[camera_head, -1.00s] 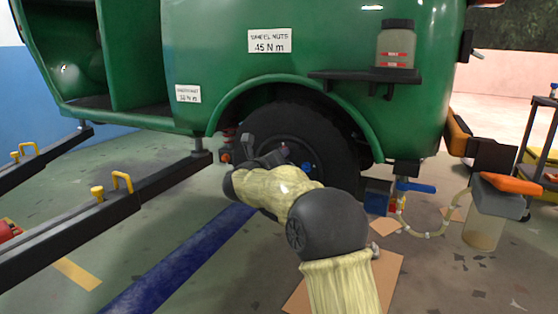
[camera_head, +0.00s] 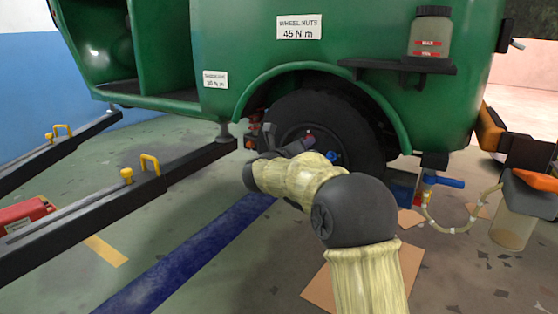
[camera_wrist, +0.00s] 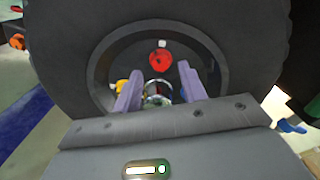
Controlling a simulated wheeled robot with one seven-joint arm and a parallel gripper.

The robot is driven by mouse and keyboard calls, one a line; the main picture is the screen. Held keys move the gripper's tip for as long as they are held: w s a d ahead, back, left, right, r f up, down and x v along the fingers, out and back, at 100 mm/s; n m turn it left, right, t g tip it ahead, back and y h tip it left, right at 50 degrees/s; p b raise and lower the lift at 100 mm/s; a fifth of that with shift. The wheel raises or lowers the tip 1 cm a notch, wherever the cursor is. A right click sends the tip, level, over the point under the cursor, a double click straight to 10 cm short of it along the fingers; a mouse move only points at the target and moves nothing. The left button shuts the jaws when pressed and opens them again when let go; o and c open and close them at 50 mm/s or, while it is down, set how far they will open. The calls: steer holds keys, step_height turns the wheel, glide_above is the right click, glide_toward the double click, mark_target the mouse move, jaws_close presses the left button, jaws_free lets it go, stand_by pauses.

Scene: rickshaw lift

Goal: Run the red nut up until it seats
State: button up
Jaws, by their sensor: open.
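The red nut (camera_wrist: 160,59) shows in the wrist view on the wheel's dark hub, with a small pale tip above it. My gripper (camera_wrist: 157,82) is open in front of the hub, its two purple fingers apart below and to either side of the nut. Nothing is visibly held between them. A shiny round hub part (camera_wrist: 157,92) shows between the fingers, and a yellow nut (camera_wrist: 122,86) sits by the left finger. In the head view my gripper (camera_head: 305,140) is at the wheel (camera_head: 350,130), and my arm hides the red nut there.
The green rickshaw body (camera_head: 240,60) surrounds the wheel. Black lift rails (camera_head: 100,190) with yellow handles lie at the left. A blue-handled valve with a hose (camera_head: 435,185) and a clear container (camera_head: 512,225) stand at the right. A shelf (camera_head: 400,66) holds a jar (camera_head: 430,32).

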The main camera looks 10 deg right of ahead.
steer(key=p+v, duration=0.4)
steer(key=v, duration=1.1)
steer(key=shift+s+a, duration=0.25)
steer(key=shift+r, duration=0.1)
